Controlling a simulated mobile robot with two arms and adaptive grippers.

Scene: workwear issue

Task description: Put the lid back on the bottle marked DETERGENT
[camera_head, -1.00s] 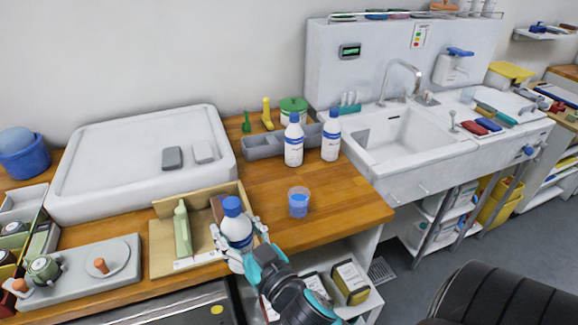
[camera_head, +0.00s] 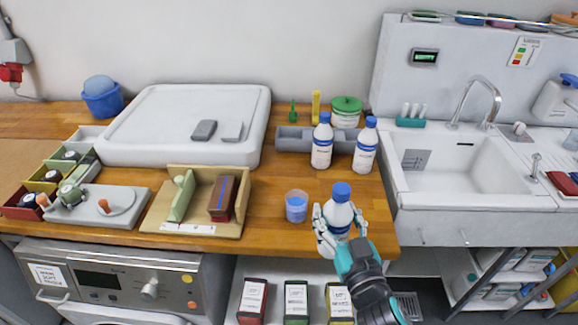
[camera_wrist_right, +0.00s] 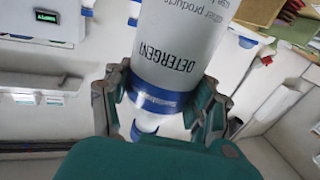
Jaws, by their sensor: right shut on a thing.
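My right gripper (camera_head: 337,226) is shut around a white bottle (camera_head: 339,213) with a blue top (camera_head: 341,190). It holds the bottle about upright at the worktop's front edge, right of a cup. In the right wrist view the bottle (camera_wrist_right: 185,50) shows the word DETERGENT above a blue band, between the fingers (camera_wrist_right: 160,105). Whether its base touches the wood is hidden by the hand. Two similar white bottles with blue tops stand behind, one on the left (camera_head: 322,142) and one on the right (camera_head: 365,146); their labels are too small to read. My left gripper is not in view.
A clear cup (camera_head: 296,206) with blue liquid stands left of the held bottle. A wooden stand (camera_head: 158,215), a grey trough (camera_head: 291,139) and a white tray (camera_head: 130,135) share the worktop. The sink (camera_head: 439,165) is on the right. Bare wood lies behind the cup.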

